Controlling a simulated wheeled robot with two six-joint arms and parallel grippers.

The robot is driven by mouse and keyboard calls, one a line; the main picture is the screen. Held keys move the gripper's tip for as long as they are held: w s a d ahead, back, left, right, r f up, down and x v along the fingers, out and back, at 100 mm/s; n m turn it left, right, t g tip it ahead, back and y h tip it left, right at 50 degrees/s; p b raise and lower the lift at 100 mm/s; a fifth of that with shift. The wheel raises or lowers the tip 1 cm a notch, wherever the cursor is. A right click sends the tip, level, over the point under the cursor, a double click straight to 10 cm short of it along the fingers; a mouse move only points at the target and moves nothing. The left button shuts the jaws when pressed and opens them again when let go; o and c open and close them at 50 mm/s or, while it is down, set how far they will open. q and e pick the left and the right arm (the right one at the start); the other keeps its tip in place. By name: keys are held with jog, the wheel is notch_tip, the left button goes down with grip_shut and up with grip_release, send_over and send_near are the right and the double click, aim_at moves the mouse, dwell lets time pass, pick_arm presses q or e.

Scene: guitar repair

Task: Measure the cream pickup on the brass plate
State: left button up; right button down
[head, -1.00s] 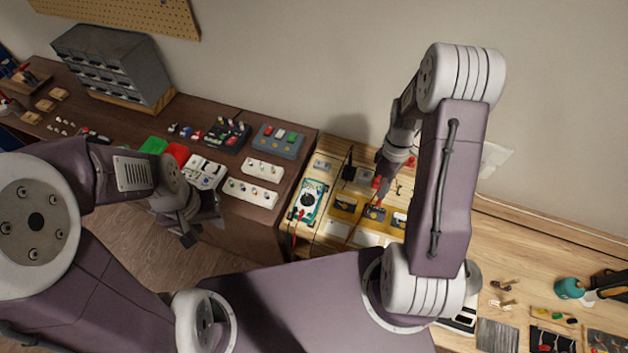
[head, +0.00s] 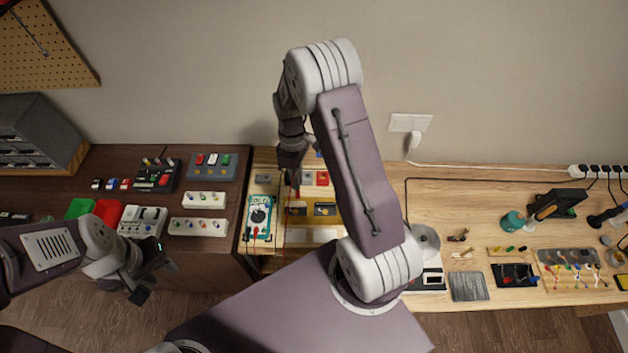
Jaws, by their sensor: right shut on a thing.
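My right gripper (head: 293,178) is over the back of the light wooden bench, shut on a thin red probe (head: 297,190). The probe points down at the left one of the brass-yellow plates (head: 297,208); I cannot tell whether its tip touches anything. Another brass-yellow plate (head: 325,209) lies to its right, with a dark piece on it. I cannot make out which piece is the cream pickup; my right arm hides part of this area. A teal multimeter (head: 260,218) lies left of the plates. My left gripper (head: 152,281) is open and empty, in front of the dark bench.
The dark bench (head: 217,252) at left bears a green bin (head: 80,208), a red bin (head: 108,212) and switch boxes. A solder spool (head: 425,241), a grey mat (head: 468,287) and tools lie on the right. A wall outlet (head: 410,123) is behind.

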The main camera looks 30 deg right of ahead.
jog(key=shift+n, duration=0.3)
jog(key=shift+a+f, duration=0.25)
jog(key=shift+f, duration=0.6)
jog(key=shift+a+f, duration=0.25)
jog(key=shift+f, duration=0.55)
jog(key=shift+a+f, duration=0.25)
jog(key=shift+f, duration=0.6)
jog(key=shift+s+f+b, duration=0.1)
jog(key=shift+f+b, duration=0.2)
jog(key=shift+f, duration=0.3)
dwell(1.3)
jog(key=shift+r, duration=0.1)
jog(key=p+v, duration=0.1)
jog(key=v, duration=0.1)
jog(key=p+v, duration=0.1)
jog(key=p, duration=0.1)
jog(key=s+p+v, duration=0.1)
jog(key=p+v, duration=0.1)
jog(key=shift+a+r, duration=0.15)
jog(key=shift+r, duration=0.3)
